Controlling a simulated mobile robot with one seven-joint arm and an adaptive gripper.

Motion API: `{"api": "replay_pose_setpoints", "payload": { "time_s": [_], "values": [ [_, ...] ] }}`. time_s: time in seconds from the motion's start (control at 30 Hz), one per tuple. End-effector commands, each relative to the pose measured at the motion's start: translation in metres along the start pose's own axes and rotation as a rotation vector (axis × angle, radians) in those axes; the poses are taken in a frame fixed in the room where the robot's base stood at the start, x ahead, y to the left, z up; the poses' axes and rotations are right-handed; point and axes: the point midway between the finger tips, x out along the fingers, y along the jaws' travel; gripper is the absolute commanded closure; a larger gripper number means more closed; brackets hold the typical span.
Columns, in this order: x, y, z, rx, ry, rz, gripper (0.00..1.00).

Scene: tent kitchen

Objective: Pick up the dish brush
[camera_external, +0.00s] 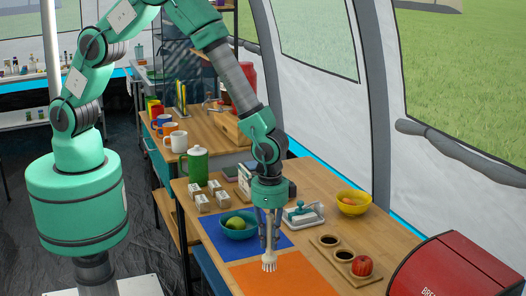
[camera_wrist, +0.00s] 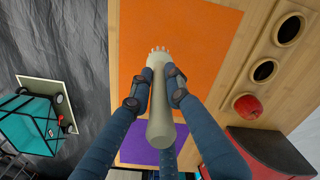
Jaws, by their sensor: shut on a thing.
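The dish brush (camera_external: 269,261) is pale cream with short bristles. It hangs bristles down from my gripper (camera_external: 269,234), over the edge of the orange mat (camera_external: 300,277). In the wrist view the dish brush (camera_wrist: 160,118) stands between the dark fingers of my gripper (camera_wrist: 158,88), with its handle end toward the camera and its bristles at the far end. The fingers are shut on its handle. I cannot tell whether the bristles touch the mat.
A teal bowl (camera_external: 238,232) with green fruit sits on the purple-blue mat (camera_external: 215,238) close to my gripper. A butter dish (camera_external: 300,218), a yellow bowl (camera_external: 353,207) and a wooden tray (camera_external: 328,246) with a red apple (camera_external: 362,266) stand to the right. A red bread box (camera_external: 455,270) is at the front right.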

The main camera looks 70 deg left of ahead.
Motion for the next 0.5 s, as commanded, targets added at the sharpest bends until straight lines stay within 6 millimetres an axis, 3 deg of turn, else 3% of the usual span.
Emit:
{"api": "replay_pose_setpoints", "payload": {
  "time_s": [0.5],
  "values": [
    [-0.0004,-0.0006,0.0075,0.0,-0.001,0.0,1.0]
  ]
}}
